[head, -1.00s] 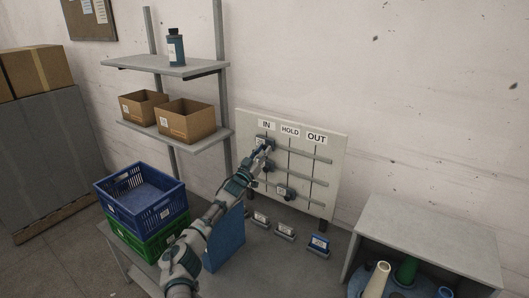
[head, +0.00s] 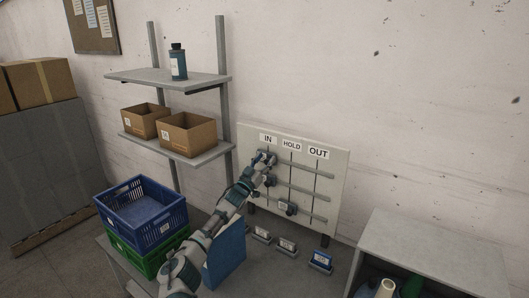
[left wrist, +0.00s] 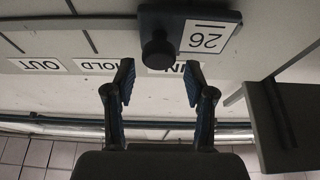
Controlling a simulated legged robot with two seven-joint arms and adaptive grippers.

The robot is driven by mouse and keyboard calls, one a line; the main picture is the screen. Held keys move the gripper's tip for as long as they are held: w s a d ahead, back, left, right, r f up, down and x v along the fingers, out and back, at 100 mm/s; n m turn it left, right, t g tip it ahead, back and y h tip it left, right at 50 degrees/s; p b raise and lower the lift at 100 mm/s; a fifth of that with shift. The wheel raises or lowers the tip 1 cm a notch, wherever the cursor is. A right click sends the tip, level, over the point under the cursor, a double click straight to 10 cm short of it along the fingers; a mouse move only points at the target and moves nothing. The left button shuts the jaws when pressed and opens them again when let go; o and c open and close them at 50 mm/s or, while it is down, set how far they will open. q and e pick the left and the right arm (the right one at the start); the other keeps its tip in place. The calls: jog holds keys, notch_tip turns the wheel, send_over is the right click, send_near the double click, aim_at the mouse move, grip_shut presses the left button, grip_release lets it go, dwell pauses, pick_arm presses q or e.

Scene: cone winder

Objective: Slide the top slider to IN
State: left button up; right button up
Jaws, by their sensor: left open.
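The white board (head: 325,215) on the wall has columns marked IN, HOLD and OUT and several horizontal rails. The top slider (head: 258,156) is at the left end of the top rail, under the IN label (head: 267,139). In the left wrist view, upside down, a dark slider block with a round knob (left wrist: 160,50) and a tag reading 26 overlaps the IN label (left wrist: 180,68). My left gripper (head: 267,161) is at the top slider and partly hides it. In the left wrist view its open fingers (left wrist: 158,85) are apart, with the knob just beyond their tips, not gripped.
Lower sliders sit at the left (head: 270,181) and nearer the middle (head: 287,208). Small labelled blocks (head: 286,247) lie below the board. A blue crate (head: 140,212) on a green one stands left, a grey bench (head: 430,250) right. Shelves (head: 170,78) are left of the board.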

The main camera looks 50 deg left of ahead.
pick_arm(q)
notch_tip(320, 180, up, 8)
jog(key=shift+f, duration=0.15)
jog(key=shift+a+f, duration=0.1)
jog(key=shift+a, duration=0.25)
